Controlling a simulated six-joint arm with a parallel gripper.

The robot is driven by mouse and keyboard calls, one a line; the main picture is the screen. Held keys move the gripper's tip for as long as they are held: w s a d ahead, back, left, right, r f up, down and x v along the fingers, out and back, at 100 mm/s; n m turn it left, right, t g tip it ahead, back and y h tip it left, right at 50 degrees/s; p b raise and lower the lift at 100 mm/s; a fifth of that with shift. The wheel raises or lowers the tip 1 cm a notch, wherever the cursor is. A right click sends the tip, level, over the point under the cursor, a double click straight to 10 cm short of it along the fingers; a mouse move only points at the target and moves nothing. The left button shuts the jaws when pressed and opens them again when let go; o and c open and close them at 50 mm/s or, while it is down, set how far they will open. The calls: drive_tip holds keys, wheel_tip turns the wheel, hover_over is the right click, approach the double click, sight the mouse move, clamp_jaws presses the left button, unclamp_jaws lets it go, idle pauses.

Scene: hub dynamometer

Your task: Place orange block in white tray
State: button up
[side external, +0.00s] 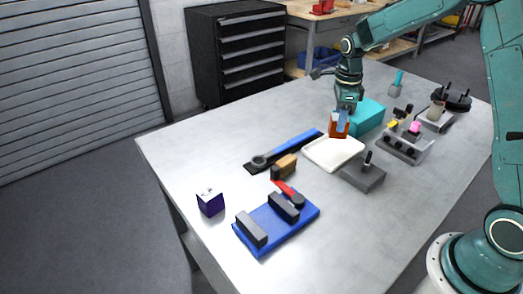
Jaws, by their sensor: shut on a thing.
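The orange block (333,129) is between the fingers of my gripper (342,118), which is shut on it. The block is just above or at the back edge of the white tray (333,153); whether it touches the tray I cannot tell. The tray is shallow, lies flat near the middle of the table, and looks empty. The fingers hide part of the block.
A teal box (368,115) stands close behind my gripper. A grey block with a black knob (363,176) is right of the tray, and a blue bar tool (290,148) lies to its left. A blue fixture (275,224) is in front. The table's front left is mostly clear.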

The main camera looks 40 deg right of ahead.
sight(337, 134)
drive_tip(key=shift+f, duration=0.7)
drive_tip(key=shift+f, duration=0.1)
drive_tip(key=shift+f, duration=2.05)
drive_tip(key=shift+f, duration=0.1)
drive_tip(key=o, duration=0.9)
wheel_tip(337, 134, up, 12)
drive_tip(key=shift+f, duration=0.1)
drive_tip(key=shift+r, duration=0.2)
